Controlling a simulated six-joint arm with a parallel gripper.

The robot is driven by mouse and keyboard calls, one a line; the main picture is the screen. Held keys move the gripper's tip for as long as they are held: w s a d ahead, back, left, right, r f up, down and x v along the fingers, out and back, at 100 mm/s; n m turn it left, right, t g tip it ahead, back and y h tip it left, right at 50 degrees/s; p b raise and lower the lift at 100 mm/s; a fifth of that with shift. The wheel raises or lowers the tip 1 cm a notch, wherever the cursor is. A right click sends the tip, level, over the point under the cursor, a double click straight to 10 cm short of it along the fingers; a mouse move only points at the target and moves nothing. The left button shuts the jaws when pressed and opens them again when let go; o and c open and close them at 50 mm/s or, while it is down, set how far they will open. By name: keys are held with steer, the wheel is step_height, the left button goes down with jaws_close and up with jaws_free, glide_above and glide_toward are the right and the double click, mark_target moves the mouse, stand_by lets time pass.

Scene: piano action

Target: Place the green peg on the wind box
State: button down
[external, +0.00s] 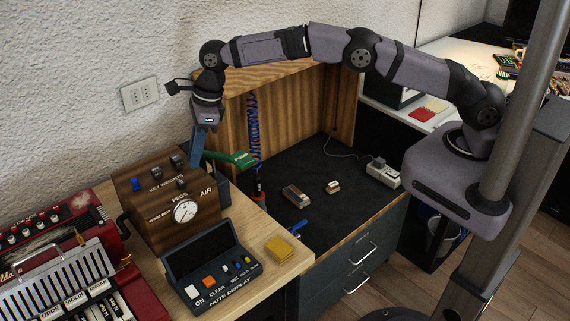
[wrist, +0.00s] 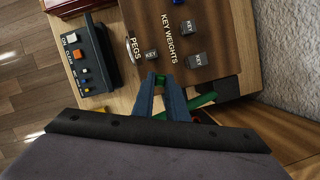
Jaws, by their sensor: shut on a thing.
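The wind box (external: 165,215) is a dark wooden box lettered KEY WEIGHTS, PEGS and AIR, with a round dial on its front; it also shows in the wrist view (wrist: 205,25). My gripper (external: 195,163) points down at the box's right rear side in the external view. In the wrist view, my gripper (wrist: 160,78) is shut on the small green peg (wrist: 159,81), near the PEGS lettering. The peg is mostly hidden between the fingertips, and I cannot make it out in the external view. I cannot tell whether it touches the box.
Several grey KEY blocks (wrist: 194,61) and a blue piece (external: 137,184) sit on the box. A green lever (external: 235,159) is close to my fingers. The note display (external: 212,270) and yellow pads (external: 285,249) stand in front. A red accordion (external: 70,260) is at left.

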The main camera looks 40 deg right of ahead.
steer(key=shift+f+p, duration=0.55)
steer(key=shift+f, duration=1.4)
steer(key=shift+f, duration=0.15)
steer(key=c, duration=1.8)
jaws_free()
steer(key=shift+o, duration=0.2)
steer(key=b+v, duration=0.3)
steer(key=v, duration=0.9)
